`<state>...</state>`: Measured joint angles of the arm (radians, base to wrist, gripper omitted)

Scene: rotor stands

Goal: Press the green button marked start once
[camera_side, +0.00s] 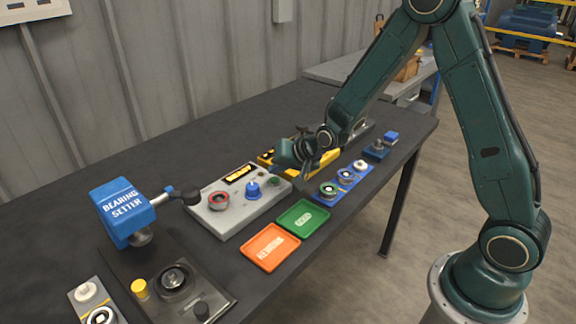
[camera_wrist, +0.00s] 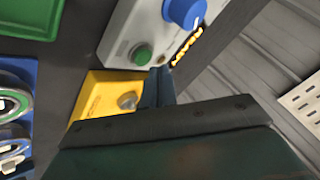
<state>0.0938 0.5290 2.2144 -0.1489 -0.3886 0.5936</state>
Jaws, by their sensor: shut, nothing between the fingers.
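The grey control box (camera_side: 232,213) sits on the dark table, with a red button (camera_side: 218,200), a blue knob (camera_side: 252,190) and a small green button (camera_side: 275,181) at its right end. In the wrist view the green button (camera_wrist: 142,54) stands at the corner of the box, near the blue knob (camera_wrist: 185,12). Any start marking is not readable. My gripper (camera_side: 308,170) is shut and empty, just right of the green button in the side view. In the wrist view my gripper's tips (camera_wrist: 158,74) show just beside the button; contact cannot be told.
A yellow box (camera_wrist: 100,95) with a silver knob lies close to my fingers. A blue rack (camera_side: 344,183) with several round parts, a green tray (camera_side: 303,218) and an orange tray (camera_side: 270,247) lie in front. The blue bearing setter (camera_side: 122,210) stands at the left.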

